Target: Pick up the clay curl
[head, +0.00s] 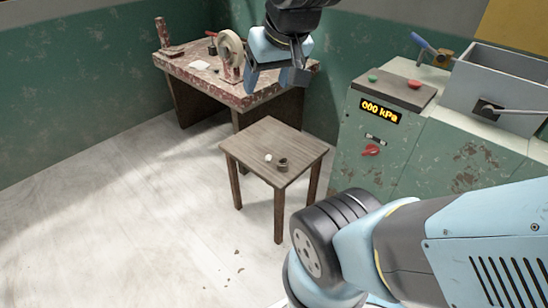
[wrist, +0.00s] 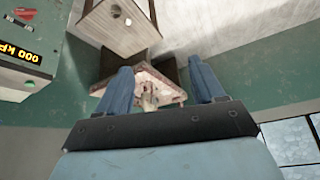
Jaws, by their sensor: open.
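A small wooden stool (head: 254,140) stands on the floor in the middle of the head view. On its top lie a small dark brown, ring-like piece (head: 283,164), which looks like the clay curl, and a small whitish lump (head: 268,157) just left of it. They are too small to tell for certain. The stool top (wrist: 97,18) and the whitish lump (wrist: 116,11) also show upside down at the top of the wrist view. My gripper (head: 276,84) is open and empty, high above and behind the stool, apart from both pieces; its spread fingers show in the wrist view (wrist: 160,68).
A red, worn workbench (head: 190,72) with a wheel-like thing (head: 231,57) and tools stands behind. A green machine (head: 385,150) with a lit display stands right of the stool. Brown crumbs (head: 239,269) lie on the floor. The floor left of the stool is clear.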

